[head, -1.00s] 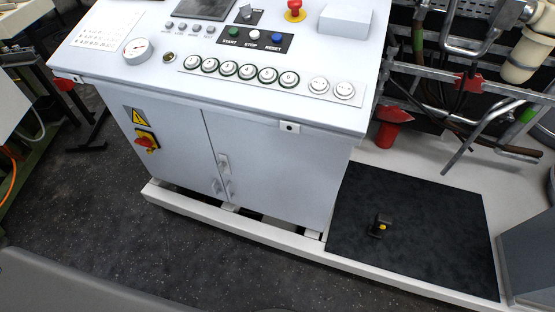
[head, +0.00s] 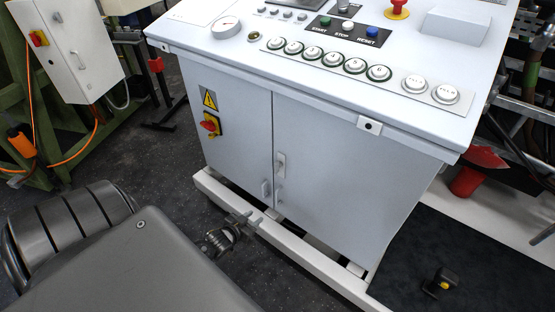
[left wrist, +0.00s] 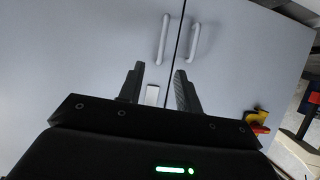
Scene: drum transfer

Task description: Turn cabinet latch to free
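The white cabinet (head: 325,150) has two closed doors split by a vertical seam. The latch (head: 280,165) is a small light-grey upright plate on the right door beside the seam, above two pull handles (head: 265,190). My left gripper (head: 243,220) is low in front of the cabinet, below the latch in the head view. In the left wrist view the picture is upside down; the left gripper (left wrist: 159,84) is open, and the latch (left wrist: 152,95) shows between its fingers, apart from both. The handles (left wrist: 162,40) show beyond the fingertips. My right gripper is out of view.
A red and yellow rotary switch (head: 209,124) sits on the left door under a warning sign (head: 209,99). A white base rail (head: 285,238) runs along the cabinet's foot. Buttons (head: 354,66) line the sloped console top. A black mat (head: 430,250) lies at right.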

